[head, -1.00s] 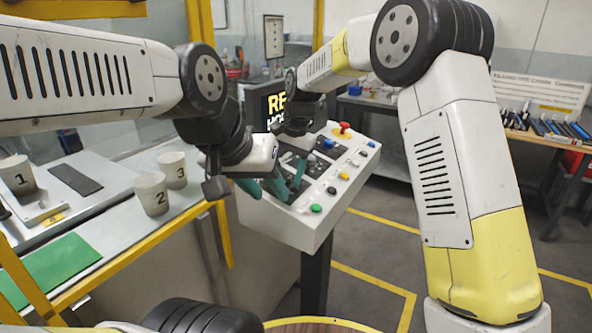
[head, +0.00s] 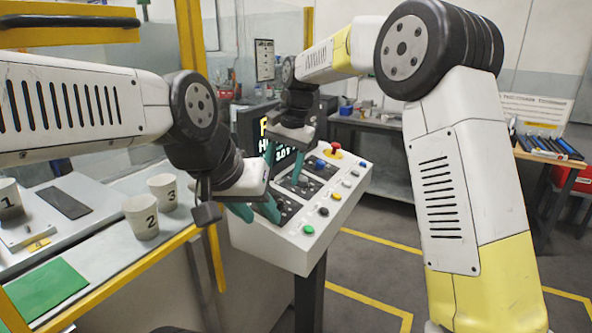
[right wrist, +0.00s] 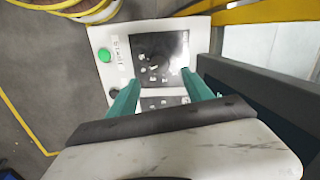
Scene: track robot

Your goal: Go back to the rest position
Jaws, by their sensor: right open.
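My left gripper (head: 262,214) is the lower one in the head view. Its teal fingers are apart over the near-left part of the white control panel (head: 285,251), with nothing seen between them. My right gripper (head: 285,168) is behind and above it, fingers pointing down at the panel's dark area. It is open and empty. In the right wrist view its fingers (right wrist: 160,94) stand wide apart with the panel (right wrist: 101,75) beyond them. Whether either gripper touches the panel cannot be told.
The panel carries a green button (head: 308,230), a red knob (head: 335,148) and several others. A lit screen (head: 246,127) stands behind it. Numbered cups (head: 141,219) and a green mat (head: 45,290) are on the left bench. Yellow-marked floor is open at right.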

